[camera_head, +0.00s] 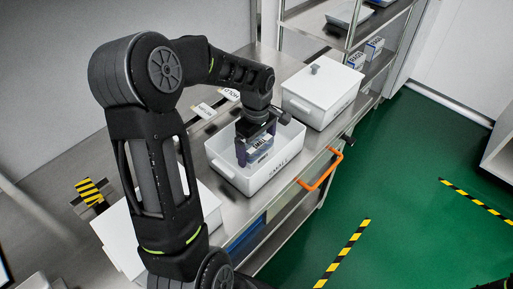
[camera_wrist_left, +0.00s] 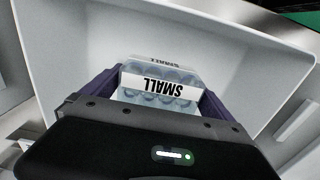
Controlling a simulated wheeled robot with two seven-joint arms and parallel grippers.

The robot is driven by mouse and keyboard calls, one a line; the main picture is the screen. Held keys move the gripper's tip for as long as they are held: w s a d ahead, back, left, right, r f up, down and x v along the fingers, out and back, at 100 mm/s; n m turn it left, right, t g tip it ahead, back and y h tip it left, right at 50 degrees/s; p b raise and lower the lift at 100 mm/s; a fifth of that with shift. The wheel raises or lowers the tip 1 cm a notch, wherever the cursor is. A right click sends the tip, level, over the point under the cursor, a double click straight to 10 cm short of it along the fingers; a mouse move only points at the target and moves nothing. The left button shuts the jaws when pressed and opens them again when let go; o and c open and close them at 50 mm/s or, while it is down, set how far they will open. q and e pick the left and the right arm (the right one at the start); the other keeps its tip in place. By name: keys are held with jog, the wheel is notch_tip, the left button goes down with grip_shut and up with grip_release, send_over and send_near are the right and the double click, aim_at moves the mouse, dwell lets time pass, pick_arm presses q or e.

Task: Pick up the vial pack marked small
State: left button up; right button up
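My left gripper (camera_head: 257,149) points down into an open white bin (camera_head: 277,180) marked SMALL. Its purple fingers are against both sides of a clear vial pack (camera_head: 262,141) with a white SMALL label. In the left wrist view this vial pack (camera_wrist_left: 158,88) fills the space between the fingers, and its label reads upside down. Another SMALL pack shows just beyond it, mostly hidden. The bin floor under the gripper is partly hidden by the fingers and pack. My right gripper is not in view.
A lidded white bin (camera_head: 322,94) stands behind on the steel counter. Small boxes (camera_head: 373,48) stand on the rack at the back. The bin walls surround the gripper closely.

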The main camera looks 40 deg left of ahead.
aim_at(256, 141)
pick_arm(q)
jog(key=c, duration=1.1)
jog(key=shift+r, duration=0.1)
notch_tip(256, 141, up, 10)
jog(key=shift+f+b, duration=0.1)
jog(key=shift+b, duration=0.7)
